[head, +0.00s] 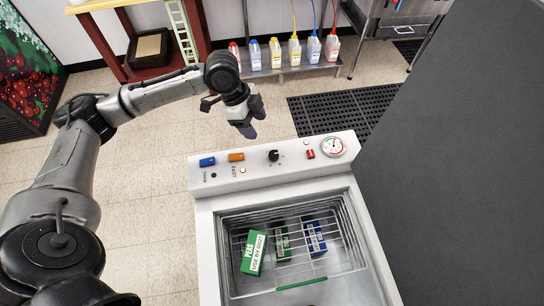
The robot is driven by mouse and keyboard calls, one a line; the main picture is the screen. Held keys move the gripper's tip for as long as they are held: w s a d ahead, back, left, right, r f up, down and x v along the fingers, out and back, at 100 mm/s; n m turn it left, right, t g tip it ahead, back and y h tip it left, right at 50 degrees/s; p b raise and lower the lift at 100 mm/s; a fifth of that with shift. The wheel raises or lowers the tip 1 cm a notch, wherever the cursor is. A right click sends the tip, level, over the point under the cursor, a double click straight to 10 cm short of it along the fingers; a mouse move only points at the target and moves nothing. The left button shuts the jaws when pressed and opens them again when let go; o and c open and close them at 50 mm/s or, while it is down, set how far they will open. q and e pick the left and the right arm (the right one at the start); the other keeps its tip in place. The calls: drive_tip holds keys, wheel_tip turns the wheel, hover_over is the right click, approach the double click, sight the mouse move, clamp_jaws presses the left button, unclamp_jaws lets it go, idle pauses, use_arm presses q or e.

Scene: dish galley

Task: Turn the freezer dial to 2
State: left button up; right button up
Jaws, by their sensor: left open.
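The freezer (206,245) is a white chest with an open top, at the lower middle of the head view. Its dial (273,156) is a small black knob on the sloped panel along the far edge. The numbers around the dial are too small to read, so its setting cannot be told. My left gripper (254,121) is open and empty, beyond the panel and up and left of the dial, apart from it. My right gripper is not in the picture.
The panel also has a blue switch (207,162), an orange switch (236,157), a red switch (310,154) and a round gauge (333,147). A wire basket (345,235) inside holds green and blue boxes. A dark grey surface fills the right side.

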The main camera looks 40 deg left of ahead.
sight(273, 154)
use_arm(q)
drive_tip(key=b+x, duration=0.1)
drive_tip(key=x, duration=1)
drive_tip(key=shift+w+d+f+b, duration=0.1)
drive_tip(key=shift+w+f+b, duration=0.05)
drive_tip(key=shift+f+b, duration=0.2)
drive_tip(key=shift+w+d+f, duration=0.1)
drive_tip(key=shift+d+f, duration=0.15)
drive_tip(key=shift+f, duration=0.4)
